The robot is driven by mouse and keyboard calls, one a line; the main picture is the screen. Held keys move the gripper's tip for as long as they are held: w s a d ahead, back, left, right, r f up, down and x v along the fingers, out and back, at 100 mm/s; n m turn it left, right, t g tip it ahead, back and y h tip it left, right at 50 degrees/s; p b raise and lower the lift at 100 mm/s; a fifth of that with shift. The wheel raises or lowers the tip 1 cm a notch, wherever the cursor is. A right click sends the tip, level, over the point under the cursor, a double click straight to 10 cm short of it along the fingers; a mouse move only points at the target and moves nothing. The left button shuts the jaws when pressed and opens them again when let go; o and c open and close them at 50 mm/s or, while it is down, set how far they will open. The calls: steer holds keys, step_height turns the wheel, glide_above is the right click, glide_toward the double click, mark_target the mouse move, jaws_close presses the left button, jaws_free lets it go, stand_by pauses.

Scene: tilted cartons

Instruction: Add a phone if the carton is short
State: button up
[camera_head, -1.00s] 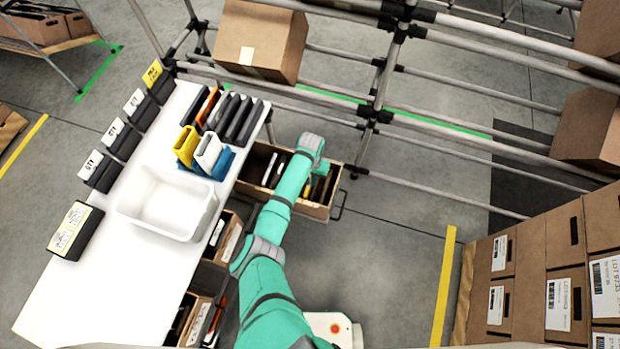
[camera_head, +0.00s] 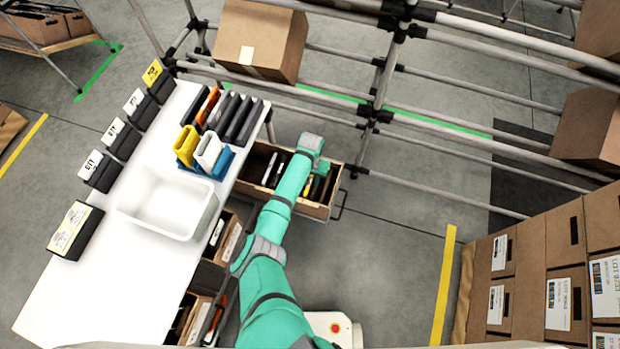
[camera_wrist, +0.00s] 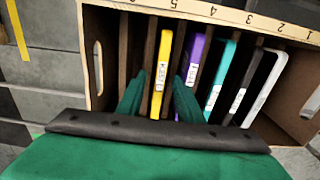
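An open brown carton (camera_wrist: 93,20) with dividers and a numbered rim fills the wrist view, and it also shows in the head view (camera_head: 322,211). A yellow phone (camera_wrist: 161,70), a purple phone (camera_wrist: 192,65), a teal phone (camera_wrist: 219,78), a dark phone (camera_wrist: 244,85) and a pale grey phone (camera_wrist: 266,85) stand in it. The space left of the yellow phone shows only dividers. My gripper (camera_wrist: 158,98) reaches into the carton, its green fingers apart on either side of the yellow phone. Contact with it cannot be told. In the head view my wrist hides the fingers.
On the white table (camera_head: 95,290) stand a rack of dark and orange phones (camera_head: 228,115), yellow and white holders (camera_head: 207,150) on a blue base, an empty white bin (camera_head: 130,205) and several labelled black blocks (camera_head: 68,230). Shelf rails (camera_head: 440,95) run behind the carton.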

step_height(320, 180, up, 11)
steer(key=shift+f, duration=0.15)
stand_by(0.4)
step_height(320, 180, up, 7)
stand_by(0.8)
stand_by(0.3)
